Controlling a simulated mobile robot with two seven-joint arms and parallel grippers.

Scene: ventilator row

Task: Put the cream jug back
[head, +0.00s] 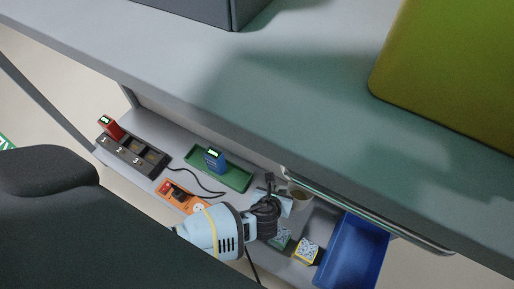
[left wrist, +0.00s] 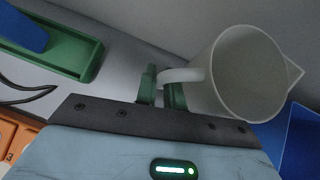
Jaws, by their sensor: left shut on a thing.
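The cream jug (left wrist: 245,75) is a pale, open-topped jug in the left wrist view, with its spout to the right and its handle to the left. My left gripper (left wrist: 163,88) has its green fingers closed on the handle. In the head view the gripper (head: 270,203) is over the lower shelf or drawer, and the jug (head: 299,198) shows just right of it, partly hidden by the gripper and close to the tabletop edge. I cannot tell whether the jug's base touches the surface below. My right gripper is not in view.
A blue bin (head: 375,240) is right of the jug. A green tray (head: 237,180) holding a blue device (head: 214,160), an orange box (head: 172,196) and a dark charger rack (head: 123,155) lie to the left. A yellow-sided block (head: 306,251) is below. The tabletop (head: 250,90) overhangs.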

